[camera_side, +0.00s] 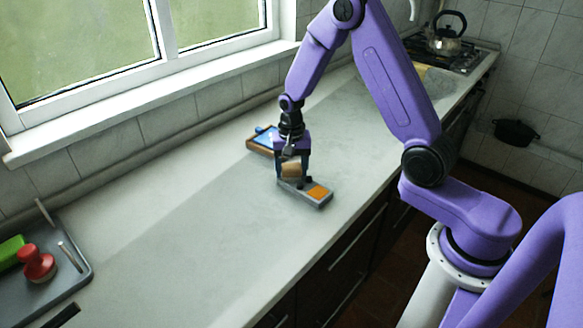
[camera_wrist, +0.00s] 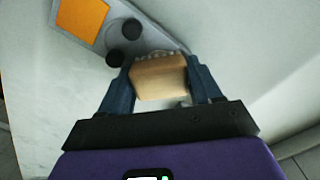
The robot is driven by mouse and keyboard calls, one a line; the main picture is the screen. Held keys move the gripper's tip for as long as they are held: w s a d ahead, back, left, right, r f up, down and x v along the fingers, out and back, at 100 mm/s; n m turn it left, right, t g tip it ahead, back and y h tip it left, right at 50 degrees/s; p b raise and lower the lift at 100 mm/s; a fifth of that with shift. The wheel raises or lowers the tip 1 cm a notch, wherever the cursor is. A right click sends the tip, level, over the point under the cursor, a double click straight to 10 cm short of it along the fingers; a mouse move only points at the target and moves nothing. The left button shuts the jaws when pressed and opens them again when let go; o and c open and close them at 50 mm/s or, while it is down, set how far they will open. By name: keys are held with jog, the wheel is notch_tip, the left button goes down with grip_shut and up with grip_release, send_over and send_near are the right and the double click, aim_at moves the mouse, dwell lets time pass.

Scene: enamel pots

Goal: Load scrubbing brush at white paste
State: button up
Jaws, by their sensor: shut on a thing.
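My gripper (camera_side: 292,168) is shut on a wooden scrubbing brush (camera_wrist: 160,80), one finger on each side of its block. Pale bristles show along the brush's far edge in the wrist view. The grey tray (camera_wrist: 152,38) holds an orange pad (camera_wrist: 82,17) and two black round pieces (camera_wrist: 123,42). I cannot make out any white paste clearly.
A wooden-edged box (camera_side: 258,148) with a blue thing in it stands behind my gripper by the window side. The counter between is clear.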

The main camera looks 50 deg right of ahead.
aim_at(292, 166)
jog(key=shift+r, duration=3.45)
